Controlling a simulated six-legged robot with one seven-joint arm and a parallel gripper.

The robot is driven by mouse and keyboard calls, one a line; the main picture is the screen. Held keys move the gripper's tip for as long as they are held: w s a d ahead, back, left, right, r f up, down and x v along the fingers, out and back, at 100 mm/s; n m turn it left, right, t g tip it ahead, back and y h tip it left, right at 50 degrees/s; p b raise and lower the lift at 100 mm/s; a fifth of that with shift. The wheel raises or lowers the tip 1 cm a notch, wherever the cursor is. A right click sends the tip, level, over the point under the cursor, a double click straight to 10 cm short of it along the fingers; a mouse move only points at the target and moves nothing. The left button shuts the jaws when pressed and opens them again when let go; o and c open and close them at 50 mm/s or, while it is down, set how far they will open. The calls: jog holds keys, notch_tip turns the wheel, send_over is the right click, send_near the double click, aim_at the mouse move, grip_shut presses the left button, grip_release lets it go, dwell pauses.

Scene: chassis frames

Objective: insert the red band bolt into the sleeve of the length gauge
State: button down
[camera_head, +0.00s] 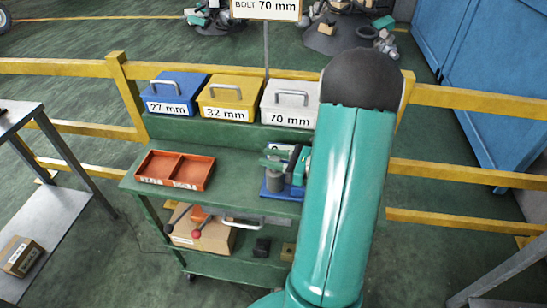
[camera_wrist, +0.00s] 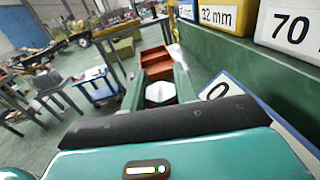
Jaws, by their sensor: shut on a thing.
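My gripper (camera_head: 274,160) is over the blue-based length gauge (camera_head: 268,192) on the green cart, left of my arm. In the wrist view, a pale bolt with a hexagonal head (camera_wrist: 160,92) sits between the fingers of my gripper (camera_wrist: 160,85), which are shut on it. The gauge's white plate with a blue edge (camera_wrist: 228,88) lies right of the fingers. My arm hides the gauge's right part.
A blue 27 mm box (camera_head: 173,90), a yellow 32 mm box (camera_head: 228,95) and a white 70 mm box (camera_head: 290,101) stand on the raised back shelf. An orange two-part tray (camera_head: 174,167) is left of the gauge. A sign above reads "BOLT 70 mm" (camera_head: 265,6).

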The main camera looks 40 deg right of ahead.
jog(key=shift+s+a+r, duration=0.2)
jog(key=shift+r, duration=0.25)
jog(key=shift+s+a+r, duration=0.15)
jog(key=shift+r, duration=0.3)
jog(key=shift+w+d+r, duration=0.2)
jog(key=shift+r, duration=0.9)
jog(key=shift+a, duration=0.1)
jog(key=shift+f, duration=1.9)
jog(key=shift+s+f, duration=0.15)
jog(key=shift+f, duration=0.1)
